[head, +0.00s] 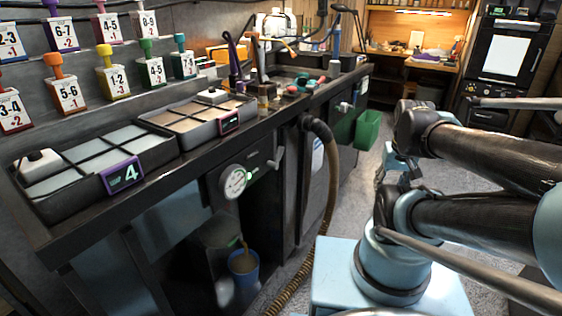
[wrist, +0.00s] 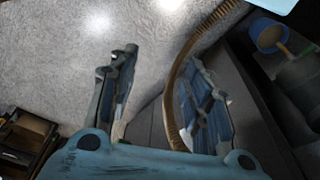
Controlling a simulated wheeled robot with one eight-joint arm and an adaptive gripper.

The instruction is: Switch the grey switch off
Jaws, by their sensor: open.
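I cannot make out a thing that is surely the grey switch. A grey lever handle (head: 276,158) sticks out of the dark bench front, right of a round gauge (head: 233,181). A second pale handle (head: 345,106) is further along the front. I cannot tell whether either is the switch, or its on or off state. My gripper (wrist: 160,82) is open and empty in the wrist view, its two fingers spread over the floor and a hose. In the head view, my arm stands right of the bench, and the gripper is partly hidden by the arm links.
A ribbed brown hose (head: 327,190) hangs from the bench to the floor, and runs by the right finger in the wrist view. A blue bucket (head: 243,267) stands under the bench. A green bin (head: 367,130) is further back. Grey floor (head: 348,205) lies between bench and arm.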

